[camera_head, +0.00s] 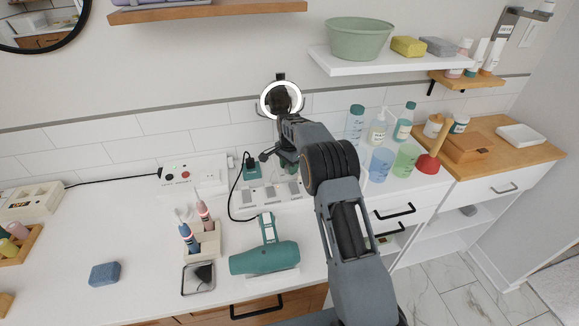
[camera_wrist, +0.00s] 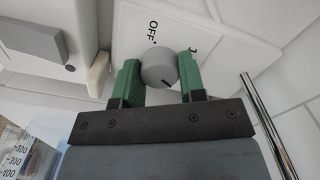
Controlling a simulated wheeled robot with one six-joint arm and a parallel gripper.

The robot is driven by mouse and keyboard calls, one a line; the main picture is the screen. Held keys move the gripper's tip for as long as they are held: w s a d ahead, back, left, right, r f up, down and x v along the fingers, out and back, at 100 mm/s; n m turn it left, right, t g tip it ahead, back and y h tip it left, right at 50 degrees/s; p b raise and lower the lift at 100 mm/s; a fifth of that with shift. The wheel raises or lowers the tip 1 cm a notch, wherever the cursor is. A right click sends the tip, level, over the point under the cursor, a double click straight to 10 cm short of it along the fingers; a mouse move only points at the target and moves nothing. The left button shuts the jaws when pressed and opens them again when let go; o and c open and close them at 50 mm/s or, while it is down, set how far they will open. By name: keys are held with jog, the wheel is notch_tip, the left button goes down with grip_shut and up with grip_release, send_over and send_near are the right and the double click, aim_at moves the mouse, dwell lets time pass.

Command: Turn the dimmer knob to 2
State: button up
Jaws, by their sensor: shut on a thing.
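The grey dimmer knob (camera_wrist: 157,66) sits on a white plate (camera_wrist: 165,25) in the wrist view. "OFF" is printed on the plate by the knob, and another mark at the right is too partial to read. A dark line shows on the knob's lower right edge, facing my gripper. My gripper (camera_wrist: 158,84) is shut on the knob, one green finger on each side. In the head view my gripper (camera_head: 288,160) is low by the tiled wall, largely behind my arm. I cannot make out the knob there.
A lit ring (camera_head: 281,99) is behind my wrist. A teal hair dryer (camera_head: 264,258) and a holder with brushes (camera_head: 203,241) stand on the counter. Bottles (camera_head: 377,128) and cups (camera_head: 381,164) stand to the right. A black cable runs near a plug (camera_head: 251,168). The left front counter is mostly clear.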

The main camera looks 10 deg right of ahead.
jog(key=shift+m, duration=0.6)
jog(key=o, duration=0.9)
notch_tip(320, 180, up, 14)
jog(key=shift+f, duration=0.1)
dwell(0.4)
dwell(0.3)
